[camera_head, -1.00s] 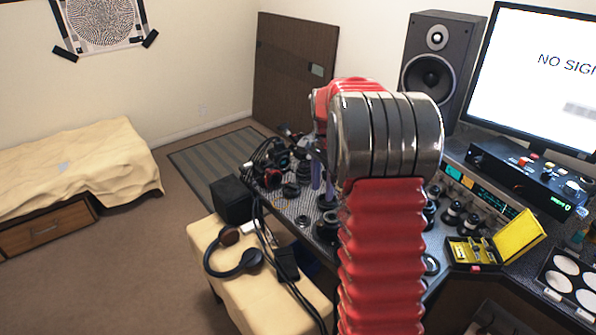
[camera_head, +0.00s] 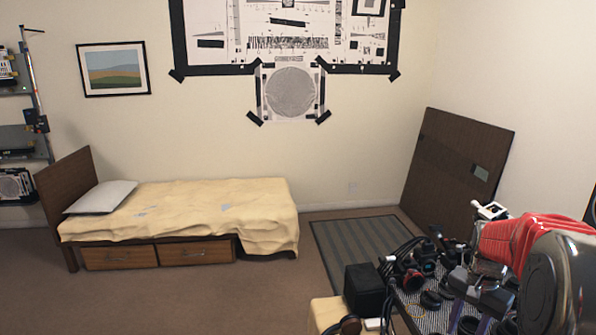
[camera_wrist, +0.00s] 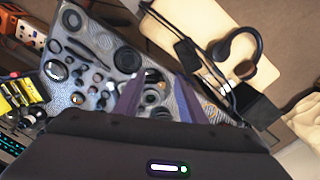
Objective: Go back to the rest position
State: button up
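My gripper (camera_wrist: 160,82) shows its two purple fingers spread apart in the wrist view, with no object held between them. Below them is the workbench mat (camera_wrist: 101,101) with dark lens parts, rings and small pieces scattered on it; motion blurs some of them. In the head view my gripper (camera_head: 474,308) is at the lower right, above the cluttered bench, partly hidden by my red arm. A yellow case (camera_wrist: 30,92) is at the left of the wrist view.
A black box (camera_head: 368,291) stands beside the bench with cables close by. Headphones (camera_wrist: 240,52) lie on a cream-topped seat (camera_wrist: 198,22). A bed (camera_head: 190,205), a striped rug (camera_head: 365,250) and a leaning brown board (camera_head: 450,170) are behind. The floor at left is clear.

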jog(key=s+a+r+n+t, duration=0.2)
jog(key=s+a+r+n, duration=0.3)
jog(key=s+a, duration=0.5)
jog(key=s+a+r+n+t, duration=0.3)
jog(key=s+a+r+n, duration=0.2)
jog(key=s+a, duration=0.4)
jog(key=a+r, duration=0.1)
jog(key=a, duration=0.4)
jog(key=shift+s+r+n+t, duration=0.3)
jog(key=shift+s+n, duration=0.1)
jog(key=shift+s, duration=0.1)
